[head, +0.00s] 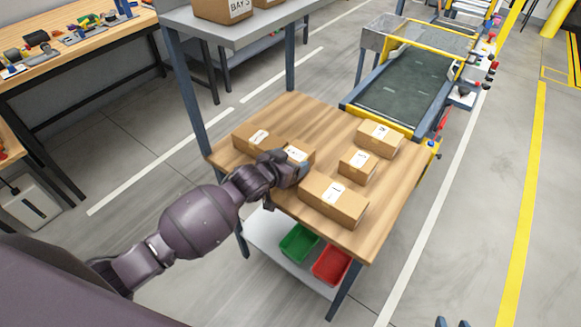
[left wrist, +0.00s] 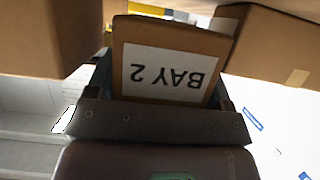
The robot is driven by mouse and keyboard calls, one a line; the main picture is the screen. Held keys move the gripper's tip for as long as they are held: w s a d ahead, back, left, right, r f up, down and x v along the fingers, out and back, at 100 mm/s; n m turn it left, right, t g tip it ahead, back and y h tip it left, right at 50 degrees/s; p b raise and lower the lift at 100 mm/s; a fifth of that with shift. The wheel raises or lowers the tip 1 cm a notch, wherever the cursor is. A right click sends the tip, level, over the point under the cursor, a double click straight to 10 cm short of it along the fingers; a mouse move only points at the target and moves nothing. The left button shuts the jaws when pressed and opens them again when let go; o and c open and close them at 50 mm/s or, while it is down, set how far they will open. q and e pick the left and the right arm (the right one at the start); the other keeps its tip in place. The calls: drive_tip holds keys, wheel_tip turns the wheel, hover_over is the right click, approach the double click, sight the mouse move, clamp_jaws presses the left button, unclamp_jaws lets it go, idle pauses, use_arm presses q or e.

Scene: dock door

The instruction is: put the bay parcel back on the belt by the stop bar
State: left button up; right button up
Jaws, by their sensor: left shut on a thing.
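My left gripper (head: 291,168) is shut on a small brown parcel (head: 299,152) at the wooden table. In the left wrist view the parcel (left wrist: 172,62) sits between the fingers, and its white label reads "BAY 2", upside down. The gripper hides much of the parcel in the head view; I cannot tell whether it touches the tabletop. The dark green belt (head: 402,84) lies beyond the table, with a yellow bar (head: 376,120) across its near end. Only two fingertips of my right gripper (head: 452,323) show at the bottom edge, apart and empty.
On the wooden table (head: 395,205), a box (head: 250,138) stands left of the held parcel; a long box (head: 333,200) and two smaller boxes (head: 378,138) (head: 357,165) stand right. A grey shelf (head: 240,35) rises behind. Green (head: 299,243) and red (head: 331,265) bins sit below.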

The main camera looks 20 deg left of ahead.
use_arm(q)
drive_tip(key=shift+f, duration=1.15)
drive_tip(key=shift+f, duration=0.1)
